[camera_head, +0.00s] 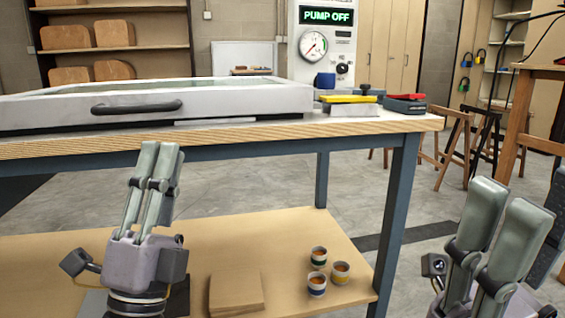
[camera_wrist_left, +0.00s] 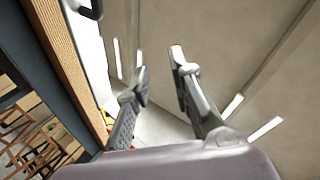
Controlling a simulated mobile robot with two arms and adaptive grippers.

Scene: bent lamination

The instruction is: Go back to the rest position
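My left gripper (camera_head: 159,150) stands upright in front of the table (camera_head: 250,133), with its fingertips just below the level of the tabletop edge. In the left wrist view its two fingers (camera_wrist_left: 161,70) are apart with nothing between them, so it is open. My right gripper (camera_head: 508,200) is at the lower right, clear of the table. Its two fingers point up, stand apart and hold nothing. Neither gripper touches anything.
A white frame with a black handle (camera_head: 137,107) lies on the table. Yellow (camera_head: 349,99) and red-black tools (camera_head: 405,103) lie at its right end. The lower shelf (camera_head: 222,232) carries a wooden block (camera_head: 236,291) and several small cups (camera_head: 341,272). A panel (camera_head: 327,16) reads PUMP OFF.

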